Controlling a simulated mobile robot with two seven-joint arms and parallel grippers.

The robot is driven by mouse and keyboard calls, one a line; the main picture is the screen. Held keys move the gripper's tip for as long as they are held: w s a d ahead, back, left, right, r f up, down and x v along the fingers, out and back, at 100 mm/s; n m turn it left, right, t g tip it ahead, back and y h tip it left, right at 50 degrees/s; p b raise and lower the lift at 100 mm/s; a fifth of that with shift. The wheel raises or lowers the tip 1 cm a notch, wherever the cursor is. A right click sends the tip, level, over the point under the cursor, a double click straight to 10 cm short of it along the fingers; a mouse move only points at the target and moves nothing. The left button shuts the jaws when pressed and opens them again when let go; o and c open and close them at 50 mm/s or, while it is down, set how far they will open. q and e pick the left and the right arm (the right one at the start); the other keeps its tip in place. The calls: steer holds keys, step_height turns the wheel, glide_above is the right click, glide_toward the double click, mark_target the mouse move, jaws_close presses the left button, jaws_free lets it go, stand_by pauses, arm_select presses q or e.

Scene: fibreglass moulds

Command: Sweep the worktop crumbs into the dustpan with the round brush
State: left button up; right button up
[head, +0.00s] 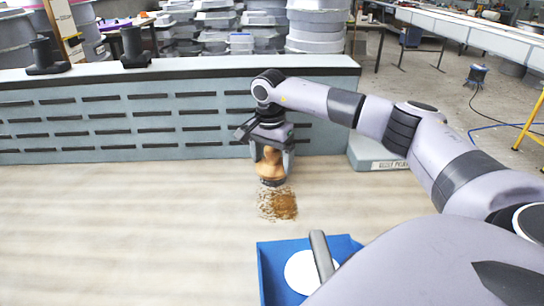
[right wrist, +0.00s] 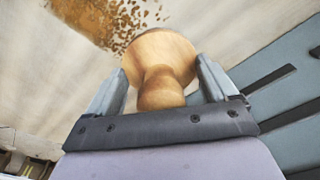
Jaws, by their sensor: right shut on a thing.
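My right gripper (head: 270,148) is shut on the round brush (head: 269,163) by its wooden handle. The brush is upright with its dark bristle end at the worktop, at the far edge of the crumbs. The brush's wooden head also shows between the fingers in the right wrist view (right wrist: 162,60). The brown crumbs (head: 278,204) lie in a patch on the pale worktop (head: 120,220), between the brush and the blue dustpan (head: 267,268). The crumbs also show past the brush in the right wrist view (right wrist: 105,18). My left gripper is not in view.
The dustpan holds a white disc (head: 300,272), and a grey handle (head: 321,254) rises there; my right arm partly covers the dustpan. A slotted grey panel (head: 120,115) closes off the back. A labelled grey box (head: 375,153) stands right of the brush. The left worktop is clear.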

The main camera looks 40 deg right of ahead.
steer(key=shift+f, duration=0.3)
steer(key=shift+r, duration=0.1)
steer(key=shift+s+a, duration=0.1)
steer(key=shift+s+a+p, duration=0.35)
steer(key=shift+s+a, duration=0.25)
steer(key=shift+s, duration=0.2)
steer(key=shift+s+a+p, duration=0.25)
steer(key=shift+s+a, duration=0.45)
steer(key=shift+s, duration=0.2)
steer(key=shift+s+a+p, duration=0.25)
steer(key=shift+s+a, duration=0.4)
steer(key=shift+s, duration=0.25)
steer(key=shift+s+a+f, duration=0.15)
steer(key=shift+s+a, duration=0.35)
steer(key=shift+s, duration=0.15)
steer(key=shift+s+a+f, duration=0.15)
steer(key=shift+s+a, duration=0.3)
steer(key=shift+s, duration=0.15)
steer(key=shift+s+a+p, duration=0.2)
steer(key=shift+s+a, duration=0.5)
steer(key=shift+s, duration=0.25)
steer(key=shift+s+a+p, duration=0.15)
steer(key=shift+s+a, duration=0.55)
steer(key=shift+s, duration=0.25)
